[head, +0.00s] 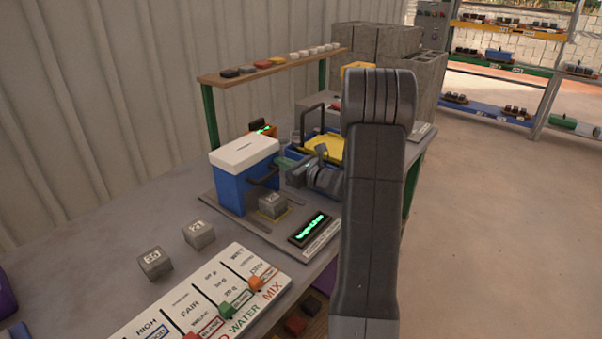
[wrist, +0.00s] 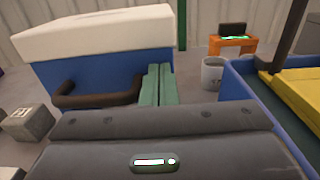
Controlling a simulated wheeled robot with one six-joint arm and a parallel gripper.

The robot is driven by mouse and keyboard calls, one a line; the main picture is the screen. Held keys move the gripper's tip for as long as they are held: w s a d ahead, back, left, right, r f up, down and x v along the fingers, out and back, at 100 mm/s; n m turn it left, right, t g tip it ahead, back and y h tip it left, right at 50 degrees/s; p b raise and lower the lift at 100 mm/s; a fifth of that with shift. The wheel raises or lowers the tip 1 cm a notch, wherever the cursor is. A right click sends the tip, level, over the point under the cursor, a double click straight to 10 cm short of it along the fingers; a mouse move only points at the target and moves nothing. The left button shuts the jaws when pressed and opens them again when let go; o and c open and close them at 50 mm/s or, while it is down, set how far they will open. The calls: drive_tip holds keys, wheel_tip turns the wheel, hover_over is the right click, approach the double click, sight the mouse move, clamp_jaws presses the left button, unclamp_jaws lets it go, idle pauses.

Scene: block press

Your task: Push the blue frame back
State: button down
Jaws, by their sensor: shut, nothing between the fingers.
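The blue frame (head: 240,185) with a white top stands on a grey base plate on the table; it also shows in the wrist view (wrist: 65,80). A dark handle (wrist: 100,92) sticks out of its front. My gripper (head: 284,162), with green fingers, is at the right of the frame, beside the handle. In the wrist view the fingers (wrist: 158,72) are shut together, with nothing between them, and their tips reach close to the frame's right end. I cannot tell whether they touch it. A grey block (head: 272,205) sits in front of the frame, within a yellow outline.
A dark display (head: 311,230) with green text is at the plate's front right. Two grey blocks (head: 155,263) (head: 199,235) lie on the table at left. A blue tray (wrist: 262,95) with a yellow inside is right of my gripper. A labelled board (head: 205,298) lies in front.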

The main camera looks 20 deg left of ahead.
drive_tip(key=x, duration=0.7)
drive_tip(key=shift+a+b, duration=0.15)
drive_tip(key=shift+b, duration=0.25)
drive_tip(key=shift+w+r, duration=0.1)
drive_tip(key=shift+r, duration=0.15)
drive_tip(key=shift+d, duration=0.2)
drive_tip(key=b+v, duration=0.2)
drive_tip(key=v, duration=1.2)
drive_tip(key=shift+f, duration=0.25)
drive_tip(key=shift+a, duration=0.2)
drive_tip(key=p+x, duration=0.1)
drive_tip(key=x, duration=1.2)
drive_tip(key=shift+a+p, duration=0.15)
drive_tip(key=shift+p, duration=0.25)
drive_tip(key=shift+r, duration=0.1)
